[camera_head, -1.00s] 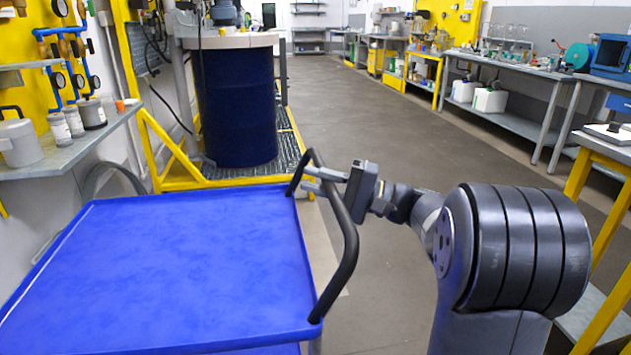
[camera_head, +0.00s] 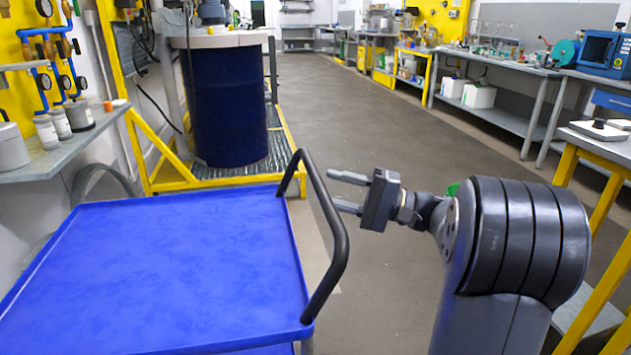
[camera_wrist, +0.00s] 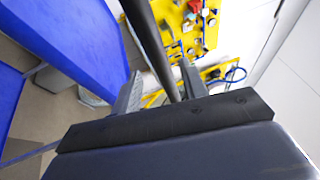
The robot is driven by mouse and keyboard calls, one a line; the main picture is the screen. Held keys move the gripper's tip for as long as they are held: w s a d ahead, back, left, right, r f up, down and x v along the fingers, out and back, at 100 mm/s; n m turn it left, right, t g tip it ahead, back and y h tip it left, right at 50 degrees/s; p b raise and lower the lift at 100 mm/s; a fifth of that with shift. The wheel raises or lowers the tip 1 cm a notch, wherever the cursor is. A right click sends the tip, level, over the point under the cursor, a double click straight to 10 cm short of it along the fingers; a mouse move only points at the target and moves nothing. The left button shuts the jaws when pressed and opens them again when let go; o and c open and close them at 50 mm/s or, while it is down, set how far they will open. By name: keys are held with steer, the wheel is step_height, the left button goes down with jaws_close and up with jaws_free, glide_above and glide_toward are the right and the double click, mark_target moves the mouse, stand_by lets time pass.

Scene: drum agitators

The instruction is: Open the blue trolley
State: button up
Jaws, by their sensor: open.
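The blue trolley (camera_head: 170,265) stands at the left front, its flat top empty. Its black handle (camera_head: 338,235) arches up along the trolley's right side. My gripper (camera_head: 340,192) is open just right of the handle's upper part, fingers pointing left toward it. In the head view the fingertips look clear of the bar or only close to it. In the wrist view the black handle bar (camera_wrist: 152,45) runs down between the two spread fingers, but the depth of the bar relative to the fingertips is hard to tell. Blue trolley surfaces (camera_wrist: 72,40) show at the left there.
A dark blue drum (camera_head: 226,105) stands on a yellow-framed platform behind the trolley. A grey wall shelf with jars (camera_head: 78,116) is at the left. Benches (camera_head: 500,65) line the right side. The grey floor aisle (camera_head: 370,120) between is clear.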

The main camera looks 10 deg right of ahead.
steer(key=shift+v, duration=2.35)
steer(key=shift+a, duration=0.1)
steer(key=b+x, duration=0.1)
steer(key=x, duration=1)
steer(key=shift+a, duration=0.25)
steer(key=shift+s+f, duration=0.1)
